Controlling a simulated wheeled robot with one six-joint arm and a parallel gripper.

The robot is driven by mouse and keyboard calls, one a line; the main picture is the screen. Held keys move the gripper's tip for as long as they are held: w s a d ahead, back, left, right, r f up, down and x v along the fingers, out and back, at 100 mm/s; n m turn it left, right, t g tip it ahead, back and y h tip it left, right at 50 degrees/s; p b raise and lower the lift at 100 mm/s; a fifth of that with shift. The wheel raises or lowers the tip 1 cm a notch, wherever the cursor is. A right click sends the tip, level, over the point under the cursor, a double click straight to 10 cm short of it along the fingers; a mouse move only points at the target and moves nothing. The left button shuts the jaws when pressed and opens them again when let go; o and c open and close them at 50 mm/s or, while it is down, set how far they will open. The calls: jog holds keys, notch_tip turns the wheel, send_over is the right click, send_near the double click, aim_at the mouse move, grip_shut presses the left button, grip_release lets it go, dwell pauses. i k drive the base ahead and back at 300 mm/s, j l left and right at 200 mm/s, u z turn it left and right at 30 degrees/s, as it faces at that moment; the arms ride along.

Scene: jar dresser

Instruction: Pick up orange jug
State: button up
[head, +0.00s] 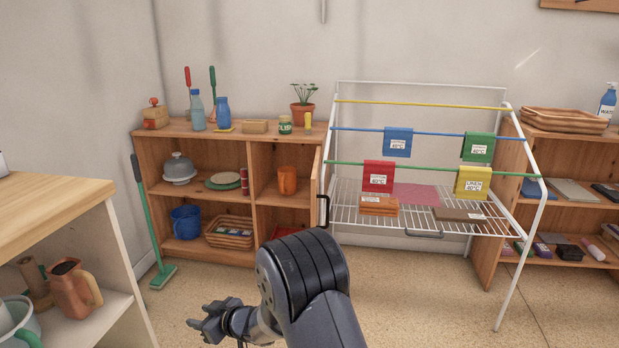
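A brownish-orange jug (75,291) with a handle on its right side stands upright on the white shelf at the lower left, with a dark opening on top. A brighter orange mug or jug (287,180) stands in the upper right compartment of the wooden dresser. I cannot tell for certain which one the task names. My gripper (198,316) is low over the floor at the bottom centre, pointing left. It is to the right of the brownish-orange jug and apart from both vessels. It seems to hold nothing, but its finger gap is too small to judge.
A white drying rack (497,325) with hanging cloths stands at the right. A green broom (151,225) leans left of the dresser (217,257). A wooden counter (45,205) overhangs the left shelf. A light blue-grey container (22,312) is by the brownish-orange jug. The middle floor is clear.

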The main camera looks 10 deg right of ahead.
aim_at(286, 175)
jog(key=i+j+z, duration=0.4)
jog(key=i, duration=0.35)
jog(key=i+j+z, duration=0.45)
jog(key=i, duration=0.25)
jog(key=i+j+z, duration=0.4)
jog(key=i+j, duration=0.15)
jog(key=j, duration=0.25)
